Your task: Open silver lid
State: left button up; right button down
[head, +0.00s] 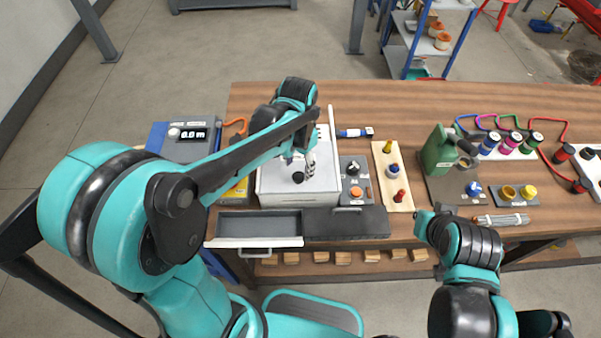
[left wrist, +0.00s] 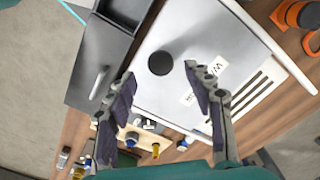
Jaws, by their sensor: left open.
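The silver lid (head: 272,183) is a flat pale metal panel on top of a box on the bench. It lies flat and looks closed. My left gripper (head: 302,165) hangs over the lid, close to the knob. In the left wrist view its two fingers (left wrist: 159,72) are spread, with the knob seen between and just beyond their tips. The fingers appear empty. My right arm shows at lower right, but its gripper cannot be made out.
An open grey drawer (head: 258,224) with a handle is in front of the box.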

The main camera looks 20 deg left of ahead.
aim_at(299, 176)
pick_arm(q)
jog(key=shift+f+b, duration=0.5)
jog(key=shift+f, duration=1.5)
grip_shut()
jog(key=w+a, duration=0.1)
jog(key=w, duration=0.4)
jog(key=w+a, duration=0.2)
jog(key=w, duration=0.3)
jog(key=w+a, duration=0.1)
jog(key=w, duration=0.4)
jog(key=shift+w+a, duration=0.15)
jog(key=shift+a, duration=0.1)
grip_release()
